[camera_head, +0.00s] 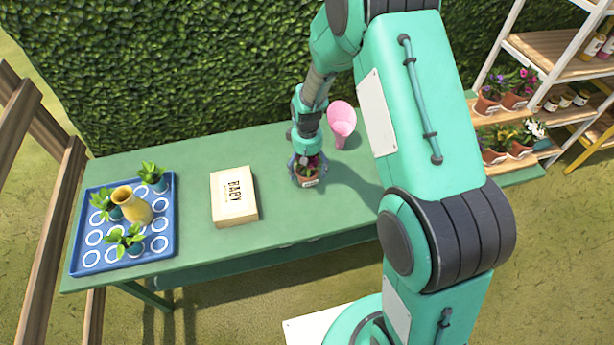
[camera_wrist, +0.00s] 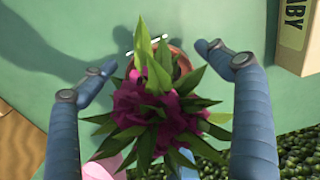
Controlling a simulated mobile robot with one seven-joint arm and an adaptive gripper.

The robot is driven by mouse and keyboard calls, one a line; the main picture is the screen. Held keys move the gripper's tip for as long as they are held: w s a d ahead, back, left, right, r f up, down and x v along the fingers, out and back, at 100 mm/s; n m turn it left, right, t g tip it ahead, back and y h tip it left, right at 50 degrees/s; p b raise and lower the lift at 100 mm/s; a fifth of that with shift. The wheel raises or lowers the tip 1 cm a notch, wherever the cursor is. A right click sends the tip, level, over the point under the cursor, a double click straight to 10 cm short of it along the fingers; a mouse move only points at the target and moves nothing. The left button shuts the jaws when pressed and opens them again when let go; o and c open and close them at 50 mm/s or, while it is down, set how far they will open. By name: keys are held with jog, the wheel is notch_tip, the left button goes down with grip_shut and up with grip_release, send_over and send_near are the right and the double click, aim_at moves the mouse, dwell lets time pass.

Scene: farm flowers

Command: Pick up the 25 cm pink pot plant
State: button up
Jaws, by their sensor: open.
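The pink pot plant (camera_head: 308,176) stands upright on the green table in the head view, in a small terracotta pot with a white label. In the wrist view the plant (camera_wrist: 160,105) shows magenta flowers and pointed green leaves, with the pot rim partly hidden behind them. My gripper (camera_head: 307,168) is directly above and around the plant, pointing down. In the wrist view my gripper (camera_wrist: 152,78) is open, with one finger on each side of the plant and a visible gap to both. The lower part of the pot is hidden there.
A pink vase-like container (camera_head: 342,122) stands close behind the plant to the right. A cream box (camera_head: 234,197) lies to the left. A blue tray (camera_head: 84,258) with small plants and a yellow jug (camera_head: 133,204) is at the far left. A shelf (camera_head: 545,62) with potted flowers stands right.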

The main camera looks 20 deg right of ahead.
aim_at(307, 170)
notch_tip(307, 170, up, 13)
jog(key=p, duration=0.2)
jog(key=shift+p, duration=0.35)
jog(key=shift+f, duration=0.1)
dwell(0.5)
jog(key=shift+s+d+f+t+y+b, duration=0.25)
jog(key=shift+s+d+t, duration=0.05)
jog(key=shift+s+t, duration=0.5)
jog(key=shift+s+d+f+t+y+b, duration=0.2)
jog(key=shift+s+d+f+t+y, duration=0.1)
jog(key=shift+s+t, duration=0.5)
jog(key=shift+s+d+f+t+y+b, duration=0.25)
jog(key=shift+s+t, duration=0.35)
jog(key=shift+s, duration=0.35)
jog(key=shift+b+x, duration=1.25)
jog(key=shift+x, duration=3.05)
jog(key=shift+f, duration=0.1)
